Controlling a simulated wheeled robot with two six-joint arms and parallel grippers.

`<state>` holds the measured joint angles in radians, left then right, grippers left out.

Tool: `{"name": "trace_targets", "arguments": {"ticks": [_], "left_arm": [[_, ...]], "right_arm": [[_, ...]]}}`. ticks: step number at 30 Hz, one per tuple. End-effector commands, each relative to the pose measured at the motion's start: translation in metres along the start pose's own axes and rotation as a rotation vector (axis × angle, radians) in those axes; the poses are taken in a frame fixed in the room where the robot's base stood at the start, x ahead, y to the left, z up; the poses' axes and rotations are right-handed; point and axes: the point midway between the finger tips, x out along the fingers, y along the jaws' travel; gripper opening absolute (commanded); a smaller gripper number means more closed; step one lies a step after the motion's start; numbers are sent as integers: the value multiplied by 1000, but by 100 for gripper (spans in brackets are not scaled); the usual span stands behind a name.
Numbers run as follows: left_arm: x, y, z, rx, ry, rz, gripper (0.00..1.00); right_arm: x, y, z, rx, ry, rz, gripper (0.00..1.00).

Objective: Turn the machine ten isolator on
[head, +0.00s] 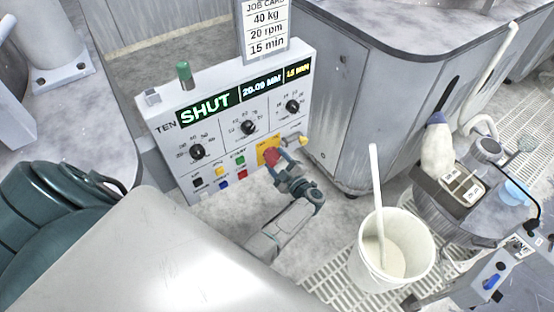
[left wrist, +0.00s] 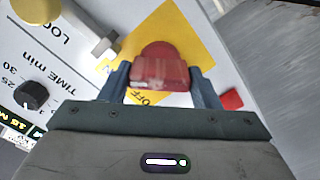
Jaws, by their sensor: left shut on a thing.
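The isolator is a red handle (head: 271,156) on a yellow plate (head: 263,148) at the panel's lower right. My left gripper (head: 280,163) is at it. In the left wrist view the red isolator handle (left wrist: 160,68) sits between both fingers of my left gripper (left wrist: 160,82), which is shut on it. The word OFF shows on the yellow plate (left wrist: 205,45) below the handle.
Black knobs (head: 248,127) and several coloured buttons (head: 223,183) are close by on the panel. A grey latch (left wrist: 92,38) is near the handle. A white bucket (head: 420,240) with a stick stands on the grated floor to the right. A grey cabinet (head: 345,110) stands behind.

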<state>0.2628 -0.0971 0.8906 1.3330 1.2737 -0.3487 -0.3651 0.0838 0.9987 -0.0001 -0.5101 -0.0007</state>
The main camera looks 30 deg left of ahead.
Motion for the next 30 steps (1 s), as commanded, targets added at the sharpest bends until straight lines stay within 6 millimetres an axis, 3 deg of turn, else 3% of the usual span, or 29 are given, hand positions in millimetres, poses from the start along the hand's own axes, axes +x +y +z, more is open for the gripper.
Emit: {"name": "trace_targets", "arguments": {"ticks": [15,16,19,30], "left_arm": [[-1,-1,1,20,-2,0,34],[-1,-1,1,20,-2,0,60],[0,0,0,19,-1,0,78],[0,1,1,-1,0,2,78]], "right_arm": [[2,0,4,0,-1,0,36],[2,0,4,0,-1,0,36],[2,0,4,0,-1,0,36],[3,0,2,1,1,0,36]]}}
